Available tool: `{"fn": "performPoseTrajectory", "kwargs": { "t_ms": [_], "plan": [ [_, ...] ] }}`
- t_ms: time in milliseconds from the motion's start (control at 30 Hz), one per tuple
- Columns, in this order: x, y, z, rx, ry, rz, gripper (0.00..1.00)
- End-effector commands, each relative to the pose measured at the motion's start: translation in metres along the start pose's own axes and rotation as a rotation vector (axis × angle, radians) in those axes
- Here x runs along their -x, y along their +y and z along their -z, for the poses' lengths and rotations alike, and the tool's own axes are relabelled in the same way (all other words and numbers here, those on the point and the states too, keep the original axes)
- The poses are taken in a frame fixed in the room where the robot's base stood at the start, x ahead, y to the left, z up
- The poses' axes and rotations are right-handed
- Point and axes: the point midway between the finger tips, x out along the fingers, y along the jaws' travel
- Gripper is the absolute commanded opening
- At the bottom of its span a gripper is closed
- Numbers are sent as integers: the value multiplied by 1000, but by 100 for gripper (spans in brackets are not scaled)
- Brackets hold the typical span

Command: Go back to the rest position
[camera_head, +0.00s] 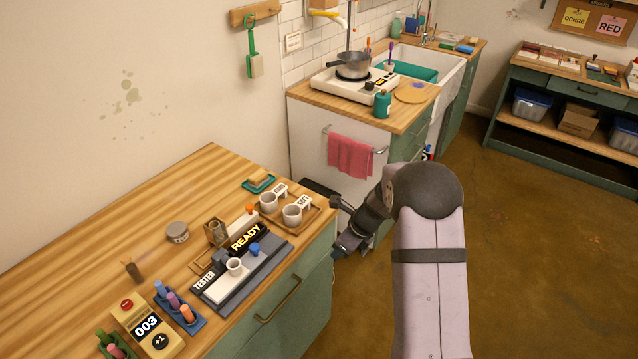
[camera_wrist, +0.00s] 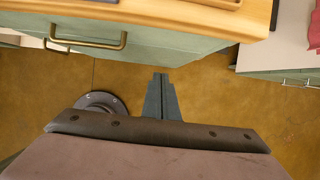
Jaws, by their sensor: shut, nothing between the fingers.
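My gripper (camera_head: 340,251) is shut and empty. In the head view it hangs off the right end of the wooden table (camera_head: 190,175), close to the green cabinet front and apart from everything on the top. In the wrist view its closed fingers (camera_wrist: 160,82) point toward the cabinet front, with the brown floor below. My pale arm reaches in from the bottom right of the head view.
On the table stand a READY tester (camera_head: 247,262) with a small cup, a tray with two white cups (camera_head: 292,215), a yellow counter (camera_head: 149,324) and pigment sticks. A stove counter (camera_head: 300,92) with a pink towel (camera_head: 350,156) stands behind. Open floor (camera_head: 540,230) lies right.

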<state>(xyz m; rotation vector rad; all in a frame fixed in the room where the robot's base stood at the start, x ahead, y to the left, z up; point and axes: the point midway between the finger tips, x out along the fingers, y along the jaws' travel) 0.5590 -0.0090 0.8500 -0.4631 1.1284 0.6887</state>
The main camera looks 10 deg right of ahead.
Motion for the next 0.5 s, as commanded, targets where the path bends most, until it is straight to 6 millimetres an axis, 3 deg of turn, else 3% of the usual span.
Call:
{"fn": "performPoseTrajectory", "kwargs": {
  "t_ms": [267, 433, 500],
  "plan": [
    [0, 1, 0, 183, 0, -5, 0],
    [0, 8, 5, 528, 11, -37, 0],
    [-2, 18, 17, 711, 28, -76, 0]
  ]
}}
